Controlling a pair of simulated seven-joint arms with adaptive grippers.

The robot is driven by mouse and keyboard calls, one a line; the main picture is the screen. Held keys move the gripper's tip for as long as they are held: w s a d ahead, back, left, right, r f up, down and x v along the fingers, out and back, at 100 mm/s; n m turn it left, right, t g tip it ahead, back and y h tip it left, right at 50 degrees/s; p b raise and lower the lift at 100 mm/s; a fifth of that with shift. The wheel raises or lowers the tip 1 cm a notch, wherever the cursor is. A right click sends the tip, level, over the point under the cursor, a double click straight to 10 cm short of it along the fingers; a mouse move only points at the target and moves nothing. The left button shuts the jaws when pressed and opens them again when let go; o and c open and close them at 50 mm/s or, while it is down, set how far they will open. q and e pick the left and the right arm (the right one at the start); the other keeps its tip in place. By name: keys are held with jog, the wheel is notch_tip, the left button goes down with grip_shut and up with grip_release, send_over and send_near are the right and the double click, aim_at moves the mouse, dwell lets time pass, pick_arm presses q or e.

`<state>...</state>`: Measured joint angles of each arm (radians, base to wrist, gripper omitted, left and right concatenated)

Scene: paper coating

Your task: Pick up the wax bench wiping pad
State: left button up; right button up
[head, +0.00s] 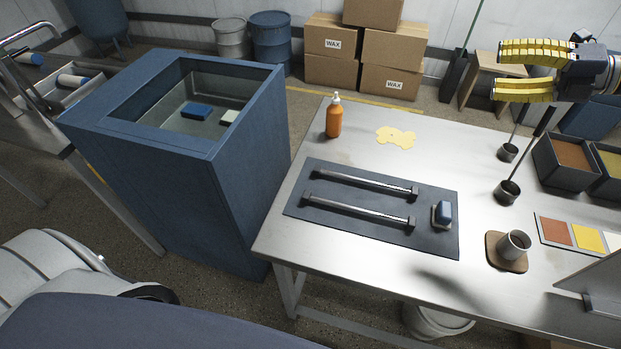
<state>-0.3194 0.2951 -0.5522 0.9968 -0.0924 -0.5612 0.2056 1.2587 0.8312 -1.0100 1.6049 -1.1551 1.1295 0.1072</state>
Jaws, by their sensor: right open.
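A small pad with a blue top and a pale underside (442,213) sits at the right end of a dark mat on the metal bench; I take it as the wiping pad. Nothing touches it except the mat. My right gripper (503,71) is at the upper right, its two yellow-padded fingers pointing left and spread apart with nothing between them. It is up and to the right of the pad, well apart from it. My left gripper is not in view.
Two metal bars (360,204) lie on the mat (330,228) left of the pad. An orange bottle (333,118) and a yellow wax patch (395,137) are behind. A cup (514,245), ladles (508,191) and dark bins (566,163) stand right. A blue tank (235,190) stands left.

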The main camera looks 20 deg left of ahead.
jog(key=s+a+f+n+g+h, duration=0.1)
jog(key=s+a+f+g+h, duration=0.2)
jog(key=s+a+f+h, duration=0.3)
jog(key=m+t+h, duration=0.1)
jog(key=m+h, duration=0.1)
jog(key=h, duration=0.7)
send_over(447, 209)
notch_tip(447, 209, down, 12)
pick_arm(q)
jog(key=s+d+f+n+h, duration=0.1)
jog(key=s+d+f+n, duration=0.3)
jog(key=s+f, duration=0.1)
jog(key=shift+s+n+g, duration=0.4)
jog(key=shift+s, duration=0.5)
pick_arm(e)
jog(key=shift+n, duration=0.3)
notch_tip(447, 209, down, 16)
jog(key=shift+f, duration=0.15)
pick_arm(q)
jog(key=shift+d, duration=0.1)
pick_arm(e)
grip_shut()
